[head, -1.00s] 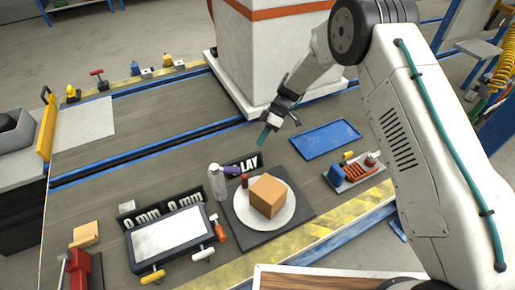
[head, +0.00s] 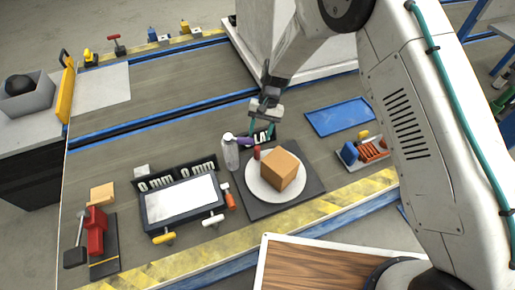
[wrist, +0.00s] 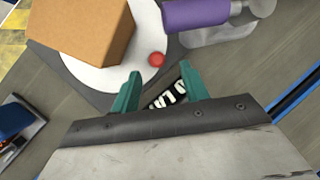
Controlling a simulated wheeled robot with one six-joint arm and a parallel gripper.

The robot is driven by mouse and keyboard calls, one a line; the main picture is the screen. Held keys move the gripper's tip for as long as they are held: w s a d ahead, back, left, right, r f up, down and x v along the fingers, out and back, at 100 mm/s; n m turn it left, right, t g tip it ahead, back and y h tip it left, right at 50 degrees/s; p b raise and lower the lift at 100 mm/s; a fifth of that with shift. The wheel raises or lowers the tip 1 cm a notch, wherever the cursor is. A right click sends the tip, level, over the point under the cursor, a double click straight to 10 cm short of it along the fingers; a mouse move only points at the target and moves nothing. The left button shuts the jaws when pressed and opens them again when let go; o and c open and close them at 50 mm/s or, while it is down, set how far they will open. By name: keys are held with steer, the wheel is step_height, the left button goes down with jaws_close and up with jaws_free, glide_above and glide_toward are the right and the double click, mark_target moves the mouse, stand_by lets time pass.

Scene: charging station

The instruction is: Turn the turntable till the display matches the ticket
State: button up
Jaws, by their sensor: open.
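The turntable is a white round plate (head: 249,186) on a dark square base (head: 309,188). A tan box (head: 280,169) sits on the plate, and a small red peg (head: 257,153) stands near its rim, also seen from above in the wrist view (wrist: 156,59). A dark sign with white letters (head: 264,135), partly hidden by my gripper, stands behind the plate; it shows between my fingers in the wrist view (wrist: 166,97). My gripper (head: 262,128) is open and empty above the sign, its green fingers apart. I cannot make out a ticket.
A framed white panel (head: 180,201) with two "0 mm" signs is at left. A blue tray (head: 340,117) and a parts tray (head: 364,152) lie at right.

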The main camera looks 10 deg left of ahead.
mark_target(255, 148)
steer(key=f+m, duration=0.1)
steer(key=f, duration=0.1)
steer(key=s+f+m, duration=0.1)
steer(key=f+m, duration=0.1)
steer(key=f, duration=0.1)
steer(key=s+f+m, duration=0.1)
steer(key=f+m, duration=0.1)
steer(key=shift+s+a+f, duration=0.2)
steer(key=shift+a+f, duration=0.15)
jaws_close()
steer(key=shift+s+a+n+h, duration=0.3)
steer(key=shift+s+a+n, duration=0.05)
steer(key=shift+s+n, duration=0.2)
